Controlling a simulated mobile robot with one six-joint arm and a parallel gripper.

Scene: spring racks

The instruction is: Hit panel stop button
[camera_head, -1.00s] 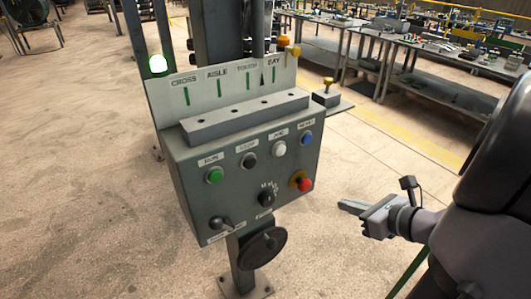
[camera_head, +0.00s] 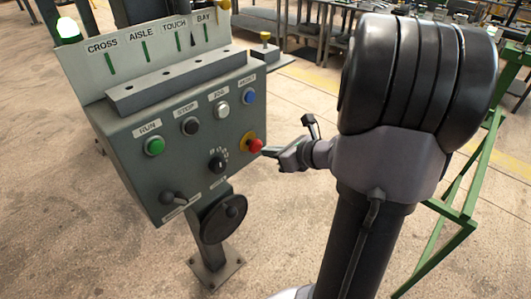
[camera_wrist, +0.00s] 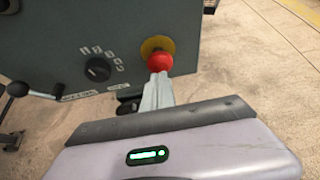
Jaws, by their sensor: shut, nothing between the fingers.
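The grey control panel (camera_head: 160,150) has a black button (camera_head: 190,126) under a STOP label. A red mushroom button (camera_head: 255,146) on a yellow ring sits at the panel's lower right. It also shows in the wrist view (camera_wrist: 159,62). My gripper (camera_head: 268,152) is shut and empty, with its tips right at the red button. In the wrist view the fingertips (camera_wrist: 159,80) overlap the button's lower edge; I cannot tell whether they touch it. The black STOP button is not in the wrist view.
The panel also has a green RUN button (camera_head: 154,146), a white JOG button (camera_head: 222,109), a blue RESET button (camera_head: 250,97), a rotary selector (camera_head: 217,163), a lever (camera_head: 176,198) and a handwheel (camera_head: 224,218). A green lamp (camera_head: 68,29) is lit. A green frame (camera_head: 460,207) stands at right.

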